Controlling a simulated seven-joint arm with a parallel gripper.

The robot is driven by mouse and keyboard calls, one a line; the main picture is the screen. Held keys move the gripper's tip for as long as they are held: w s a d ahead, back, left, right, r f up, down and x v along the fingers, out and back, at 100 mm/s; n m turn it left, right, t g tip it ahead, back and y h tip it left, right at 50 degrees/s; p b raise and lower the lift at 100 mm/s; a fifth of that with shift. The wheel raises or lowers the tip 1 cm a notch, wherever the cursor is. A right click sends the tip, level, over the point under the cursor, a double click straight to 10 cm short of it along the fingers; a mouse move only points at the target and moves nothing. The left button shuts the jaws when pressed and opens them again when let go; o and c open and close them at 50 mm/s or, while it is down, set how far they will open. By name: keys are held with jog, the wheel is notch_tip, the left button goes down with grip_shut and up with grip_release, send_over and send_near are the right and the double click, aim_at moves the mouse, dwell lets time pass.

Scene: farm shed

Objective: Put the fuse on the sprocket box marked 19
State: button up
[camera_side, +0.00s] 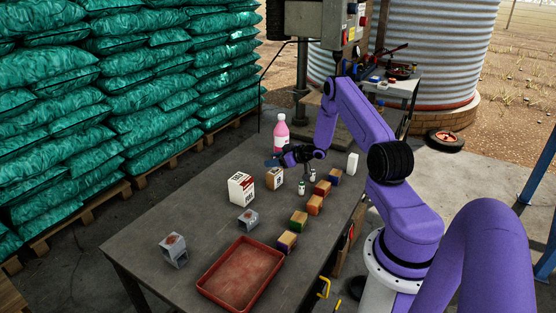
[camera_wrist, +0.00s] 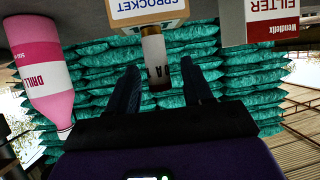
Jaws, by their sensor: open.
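The sprocket box (camera_side: 274,179) is a small brown and white carton standing on the table; its number is too small to read. In the wrist view, upside down, the sprocket box (camera_wrist: 150,9) is at the top edge. A small fuse (camera_wrist: 155,58), with a pale label and dark end, lies between my fingers in that view. It appears to stand on the box's top, though contact is not clear. My gripper (camera_wrist: 160,88) is open, with a finger on each side of the fuse. In the side view my gripper (camera_side: 274,162) is just above the box and hides the fuse.
A white filter box (camera_side: 241,188) and a pink bottle (camera_side: 281,134) stand close by. The left table edge is clear.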

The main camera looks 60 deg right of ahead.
jog(key=a+v, duration=0.1)
jog(key=v, duration=1.1)
jog(key=w+a+r+n+g, duration=0.2)
jog(key=w+a+r, duration=0.15)
jog(key=a, duration=0.45)
jog(key=w+a+r+n+g, duration=0.2)
jog(key=w+a+r, duration=0.1)
jog(key=w+a, duration=0.3)
jog(key=s+a+r+n+g, duration=0.1)
jog(key=s+a+r, duration=0.15)
jog(key=a, duration=0.55)
jog(key=s+a+r+n+g, duration=0.1)
jog(key=s+a+r, duration=0.15)
jog(key=a, duration=0.55)
jog(key=s+a+r+n+g, duration=0.35)
jog(key=s+a, duration=0.65)
jog(key=s, duration=0.4)
jog(key=s+r+n+g, duration=0.2)
jog(key=s+g, duration=0.1)
jog(key=s, duration=1.2)
jog(key=shift+s+a+r, duration=0.25)
jog(key=shift+s+a, duration=0.15)
jog(key=shift+a, duration=0.1)
